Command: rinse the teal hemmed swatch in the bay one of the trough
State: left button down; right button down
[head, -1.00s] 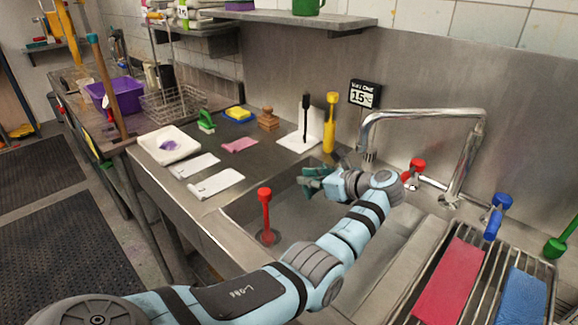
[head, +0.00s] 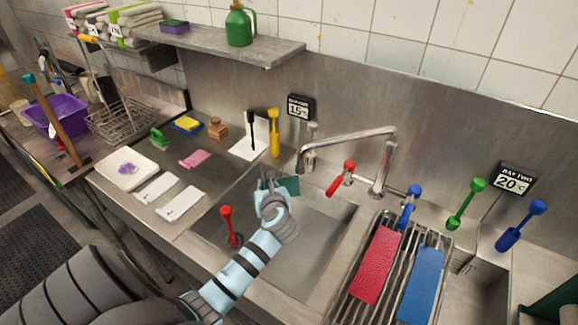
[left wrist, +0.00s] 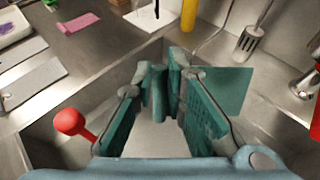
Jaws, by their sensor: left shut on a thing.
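My left gripper (head: 268,187) is shut on the teal hemmed swatch (head: 289,186), near the back left of bay one (head: 318,240) of the trough. In the left wrist view the swatch (left wrist: 218,90) sticks out flat to the right of the fingers (left wrist: 166,80), with teal folds between and along them. The basin floor lies below; I cannot tell whether the swatch touches water. The bay one sign (head: 301,106) reads 15 °C. A red-knobbed plug handle (head: 228,222) stands at the basin's left side. My right gripper is out of view.
The tap (head: 350,140) arches over bay one, right of my gripper. A rack with a red swatch (head: 377,265) and a blue swatch (head: 420,285) lies to the right. A white tray (head: 103,178), white cards and a pink cloth (head: 195,158) lie on the left counter.

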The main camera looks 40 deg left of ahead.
pick_arm(q)
jog(key=shift+s+d+r, duration=0.1)
jog(key=shift+r, duration=0.1)
jog(key=f+b, duration=0.3)
jog(key=f, duration=0.3)
jog(key=f+b, duration=0.4)
jog(key=f, duration=0.2)
jog(key=f+b, duration=0.4)
jog(key=f, duration=0.2)
jog(key=shift+w, duration=0.25)
jog(key=shift+w+r, duration=0.1)
jog(key=shift+r, duration=0.1)
